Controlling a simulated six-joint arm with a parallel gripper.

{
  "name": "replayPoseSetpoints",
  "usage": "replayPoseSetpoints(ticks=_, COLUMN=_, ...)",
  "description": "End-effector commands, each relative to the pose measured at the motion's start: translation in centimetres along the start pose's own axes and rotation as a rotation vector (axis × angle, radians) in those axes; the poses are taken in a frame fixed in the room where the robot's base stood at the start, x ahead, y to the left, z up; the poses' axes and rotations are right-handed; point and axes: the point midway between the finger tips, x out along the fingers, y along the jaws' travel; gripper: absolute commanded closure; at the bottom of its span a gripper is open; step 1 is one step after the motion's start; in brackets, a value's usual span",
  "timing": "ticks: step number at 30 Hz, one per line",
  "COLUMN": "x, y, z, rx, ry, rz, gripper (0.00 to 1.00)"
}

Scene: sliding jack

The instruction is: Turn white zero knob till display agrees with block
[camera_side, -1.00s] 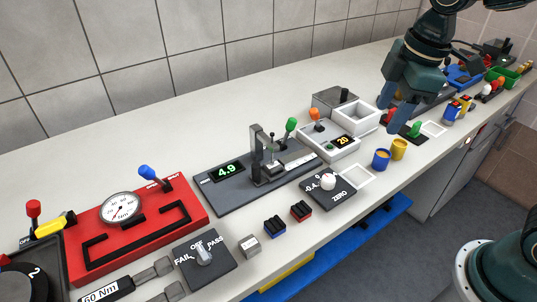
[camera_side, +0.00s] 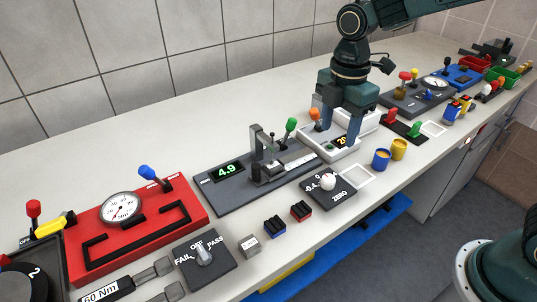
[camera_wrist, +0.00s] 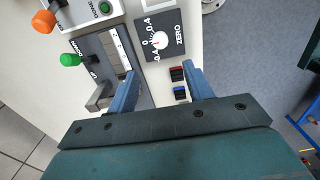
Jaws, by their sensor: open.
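The white zero knob (camera_side: 328,182) stands on a dark square plate marked ZERO in the side view. It also shows in the wrist view (camera_wrist: 159,40), on the plate with its scale. The display (camera_side: 227,169) reads 4.9 in green on the dark grey gauge base. My gripper (camera_side: 340,130) points down, open and empty, behind and right of the knob in the side view. In the wrist view the knob lies beyond the fingertips (camera_wrist: 162,76), untouched.
Green (camera_side: 291,125) and orange (camera_side: 314,114) levers stand close to my gripper.

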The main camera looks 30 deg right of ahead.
Motion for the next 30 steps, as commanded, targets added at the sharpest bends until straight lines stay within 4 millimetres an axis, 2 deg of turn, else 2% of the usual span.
replayPoseSetpoints(ticks=8, x=2.3, y=-0.1, z=0.0, rx=0.002, ry=-0.001, rz=-0.004, gripper=0.49)
replayPoseSetpoints(ticks=24, x=10.4, y=-0.1, z=0.0, rx=0.003, ry=-0.002, rz=-0.005, gripper=0.49)
replayPoseSetpoints(ticks=30, x=12.5, y=-0.1, z=0.0, rx=0.003, ry=-0.001, rz=-0.002, gripper=0.49)
